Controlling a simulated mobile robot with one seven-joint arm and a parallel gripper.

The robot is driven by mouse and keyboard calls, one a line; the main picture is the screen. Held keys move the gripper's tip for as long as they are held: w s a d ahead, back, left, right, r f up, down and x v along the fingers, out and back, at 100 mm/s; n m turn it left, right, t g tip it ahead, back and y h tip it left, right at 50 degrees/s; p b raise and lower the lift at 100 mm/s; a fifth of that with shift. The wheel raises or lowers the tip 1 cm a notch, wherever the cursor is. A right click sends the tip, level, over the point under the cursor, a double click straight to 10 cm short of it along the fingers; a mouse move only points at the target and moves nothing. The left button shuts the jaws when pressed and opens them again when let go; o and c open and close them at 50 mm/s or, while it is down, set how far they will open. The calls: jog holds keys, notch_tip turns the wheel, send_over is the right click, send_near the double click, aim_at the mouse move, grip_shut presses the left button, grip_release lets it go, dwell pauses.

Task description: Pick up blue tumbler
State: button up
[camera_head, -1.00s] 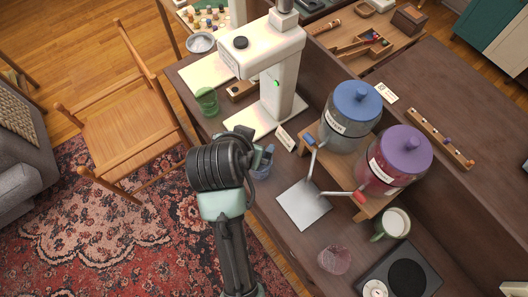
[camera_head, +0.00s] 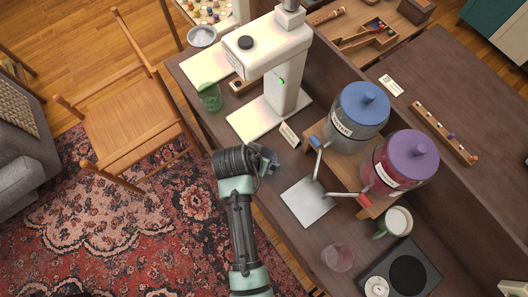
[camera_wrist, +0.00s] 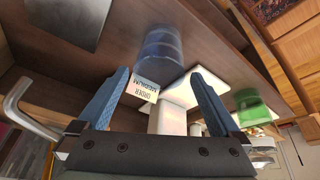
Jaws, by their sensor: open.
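The blue tumbler (camera_wrist: 162,48) stands on the dark wooden counter in the wrist view, beyond and roughly midway between my two blue fingertips. My gripper (camera_wrist: 159,74) is open, with one finger on each side of the picture and nothing held between them. In the head view my gripper (camera_head: 268,160) is at the counter's near edge, and the wrist and fingers mostly hide the tumbler there. I cannot tell exactly how far the fingertips are from the tumbler.
A green tumbler (camera_head: 209,97) stands near a white machine (camera_head: 283,85). Blue-lidded (camera_head: 357,115) and purple-lidded (camera_head: 400,165) dispensers stand right, behind a metal plate (camera_head: 307,201). A wooden chair (camera_head: 130,115) stands left.

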jog(key=shift+x, duration=2)
jog(key=shift+w+d+r, duration=0.1)
jog(key=shift+d, duration=0.05)
grip_shut()
